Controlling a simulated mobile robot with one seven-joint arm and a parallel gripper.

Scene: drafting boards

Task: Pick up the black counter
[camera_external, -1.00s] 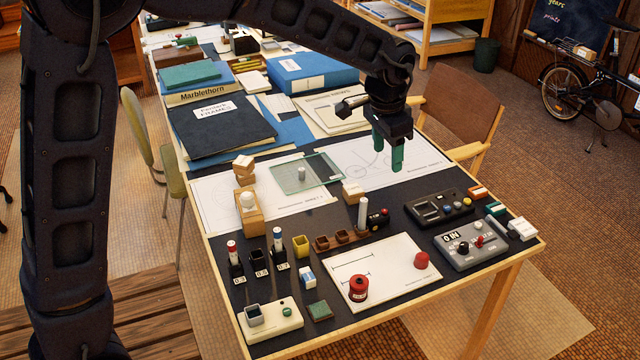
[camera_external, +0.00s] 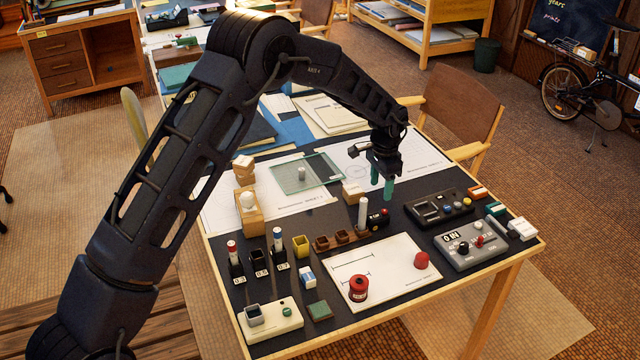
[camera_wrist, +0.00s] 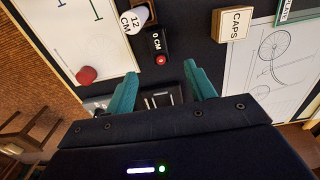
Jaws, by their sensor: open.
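The black counter (camera_external: 379,219) is a small black block with a red button, at the right end of a row of small brown boxes. In the wrist view the counter (camera_wrist: 157,46) shows the marking "0 CM" and its red button, just beyond the gap between my fingertips. My gripper (camera_external: 382,182) has green fingers pointing down and hangs above the table, behind the counter in the external view. In the wrist view my gripper (camera_wrist: 161,78) is open, with nothing between its fingers.
A white cylinder (camera_external: 362,214) marked "12 CM" stands close beside the counter. A box marked "CAPS" (camera_wrist: 232,23) lies on its other side. A black console (camera_external: 437,208) and a grey console (camera_external: 474,245) are to the right. A white board (camera_external: 390,268) with red pieces lies in front.

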